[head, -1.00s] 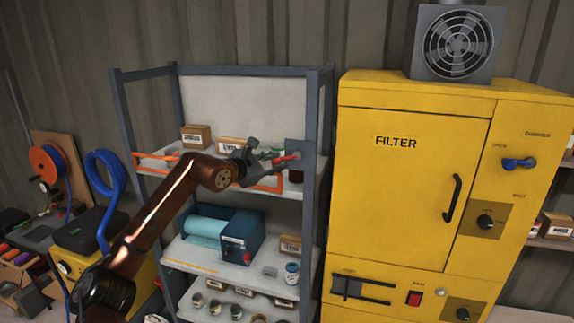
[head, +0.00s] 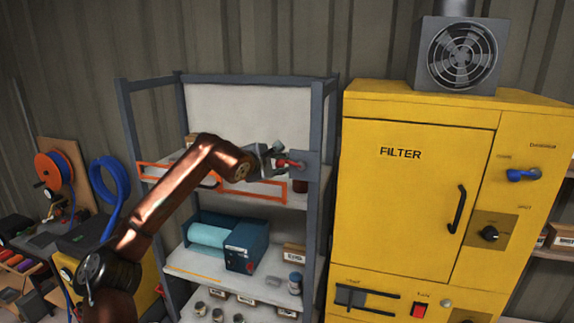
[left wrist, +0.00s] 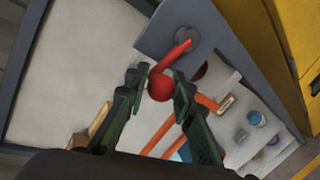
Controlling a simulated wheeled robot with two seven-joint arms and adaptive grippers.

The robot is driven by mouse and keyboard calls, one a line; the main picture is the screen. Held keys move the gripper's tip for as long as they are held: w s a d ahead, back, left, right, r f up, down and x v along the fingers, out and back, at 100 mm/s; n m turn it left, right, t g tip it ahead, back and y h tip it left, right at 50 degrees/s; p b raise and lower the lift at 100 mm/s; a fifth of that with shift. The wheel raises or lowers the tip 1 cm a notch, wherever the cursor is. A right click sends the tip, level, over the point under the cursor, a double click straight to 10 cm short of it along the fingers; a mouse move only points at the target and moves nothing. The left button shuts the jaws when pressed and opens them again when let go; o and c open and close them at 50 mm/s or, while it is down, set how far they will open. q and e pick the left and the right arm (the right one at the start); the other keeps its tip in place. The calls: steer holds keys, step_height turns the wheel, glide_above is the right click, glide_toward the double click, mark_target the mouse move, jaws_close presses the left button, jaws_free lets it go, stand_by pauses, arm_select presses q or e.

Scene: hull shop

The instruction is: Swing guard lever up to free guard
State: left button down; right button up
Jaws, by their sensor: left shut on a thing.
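The guard lever (head: 291,163) is red and sits on a grey plate (head: 308,172) at the right post of the shelf rack. It points left from its pivot, roughly level in the head view. In the left wrist view the lever (left wrist: 178,55) ends in a red ball between the fingertips. My left gripper (head: 279,158) is shut on this ball end, one finger (left wrist: 160,86) on each side. The orange guard (head: 262,198) is a bar frame across the front of the upper shelf, beside and below the lever. My right gripper is not in view.
The yellow filter cabinet (head: 400,210) stands just right of the rack. A blue machine (head: 246,247) with a light-blue roll and several small cans (head: 217,314) are on the lower shelves. A blue hose coil (head: 110,190) and orange reel (head: 52,170) are at left.

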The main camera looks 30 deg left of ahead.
arm_select(q)
steer(key=shift+d+f, duration=0.1)
steer(key=shift+f, duration=0.05)
steer(key=c, duration=1.7)
jaws_free()
steer(key=v, duration=1.2)
